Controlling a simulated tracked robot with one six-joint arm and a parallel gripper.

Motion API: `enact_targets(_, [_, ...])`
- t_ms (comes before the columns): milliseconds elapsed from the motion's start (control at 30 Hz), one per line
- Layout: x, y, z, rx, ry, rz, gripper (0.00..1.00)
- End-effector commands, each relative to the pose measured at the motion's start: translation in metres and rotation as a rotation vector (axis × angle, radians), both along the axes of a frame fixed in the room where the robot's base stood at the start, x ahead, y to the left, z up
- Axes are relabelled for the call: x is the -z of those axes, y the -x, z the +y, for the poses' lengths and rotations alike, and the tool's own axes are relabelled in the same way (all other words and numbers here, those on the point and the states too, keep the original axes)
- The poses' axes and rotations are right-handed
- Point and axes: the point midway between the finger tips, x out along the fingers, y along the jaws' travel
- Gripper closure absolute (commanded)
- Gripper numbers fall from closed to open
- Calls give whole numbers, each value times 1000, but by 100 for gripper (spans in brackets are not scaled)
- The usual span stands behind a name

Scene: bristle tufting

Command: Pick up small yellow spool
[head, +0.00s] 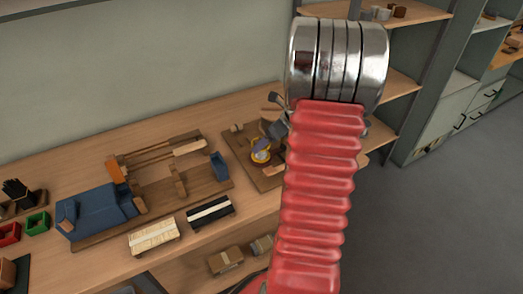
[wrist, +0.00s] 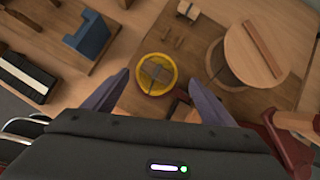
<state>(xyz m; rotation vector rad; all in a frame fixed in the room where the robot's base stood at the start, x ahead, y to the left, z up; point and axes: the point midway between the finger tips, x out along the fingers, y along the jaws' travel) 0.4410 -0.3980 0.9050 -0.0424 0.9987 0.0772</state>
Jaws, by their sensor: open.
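The small yellow spool (wrist: 146,83) shows in the wrist view as a round yellow rim with a brownish grey centre, on a wooden board (wrist: 191,17). My gripper (wrist: 160,77) is open, with one purple-grey finger on each side of the spool in the picture. No contact shows, and I cannot tell how far above the spool the fingertips are. In the head view the yellow spool (head: 261,158) is partly covered by my gripper (head: 262,146), which hangs at the board beside my red arm. My arm hides the board's right part.
A round wooden piece (wrist: 245,60) stands right of the spool, close to the right finger. A blue block (wrist: 91,38) is at upper left.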

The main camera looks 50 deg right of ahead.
Motion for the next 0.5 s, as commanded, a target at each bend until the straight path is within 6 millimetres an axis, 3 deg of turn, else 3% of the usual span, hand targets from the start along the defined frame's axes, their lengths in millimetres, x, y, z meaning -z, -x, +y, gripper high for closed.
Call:
enact_targets(300, [32, -23, 8, -1, -3, 1, 22])
enact_targets(500, [37, -26, 8, -1, 1, 1, 22])
